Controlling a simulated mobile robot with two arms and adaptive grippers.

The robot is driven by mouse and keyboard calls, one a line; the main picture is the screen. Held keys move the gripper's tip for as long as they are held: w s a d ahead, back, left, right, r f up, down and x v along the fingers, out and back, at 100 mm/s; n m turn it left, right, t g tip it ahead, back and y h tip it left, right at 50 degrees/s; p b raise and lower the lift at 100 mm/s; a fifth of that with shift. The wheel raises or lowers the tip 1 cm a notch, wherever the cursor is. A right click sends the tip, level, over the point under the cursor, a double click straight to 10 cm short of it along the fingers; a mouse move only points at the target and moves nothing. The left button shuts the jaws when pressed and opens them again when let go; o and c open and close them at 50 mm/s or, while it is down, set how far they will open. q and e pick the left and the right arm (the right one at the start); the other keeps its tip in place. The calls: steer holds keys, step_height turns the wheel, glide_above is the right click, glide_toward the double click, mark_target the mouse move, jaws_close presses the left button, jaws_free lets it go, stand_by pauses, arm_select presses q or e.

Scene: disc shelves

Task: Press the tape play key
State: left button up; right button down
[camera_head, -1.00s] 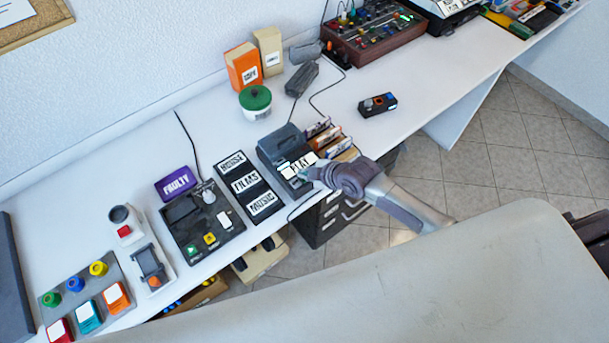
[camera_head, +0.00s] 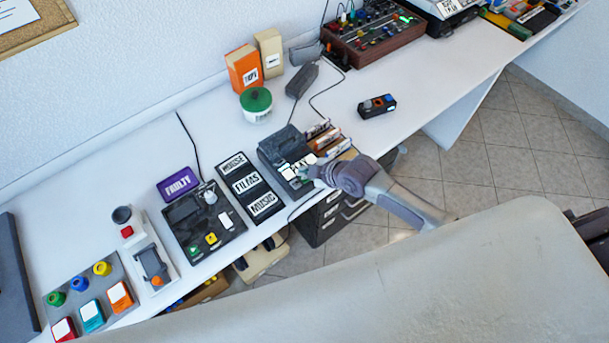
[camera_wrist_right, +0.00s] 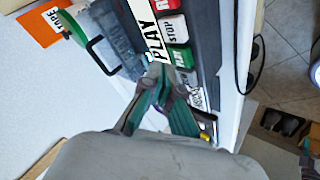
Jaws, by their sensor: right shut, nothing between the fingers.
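The dark tape player (camera_head: 277,142) stands near the front edge of the white bench, with a white PLAY label (camera_head: 302,163) on its front. My right gripper (camera_head: 309,173) is shut and empty, with its tips at the front of the player beside the label. In the right wrist view the gripper (camera_wrist_right: 160,72) points at the lower end of the PLAY label (camera_wrist_right: 148,30). A white STOP key (camera_wrist_right: 175,29) and a green key (camera_wrist_right: 182,57) lie just right of the label. Contact with a key cannot be told. My left gripper is out of view.
A rack with MOUSE, FILMS and MUSIC labels (camera_head: 247,184) stands left of the player. Upright cases (camera_head: 325,139) stand close on its right. A green-lidded pot (camera_head: 256,103) and orange box (camera_head: 243,70) are behind.

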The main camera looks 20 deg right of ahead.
mark_target(306, 179)
step_height(306, 179, up, 5)
steer(key=p, duration=0.5)
steer(key=shift+r, duration=0.1)
stand_by(0.7)
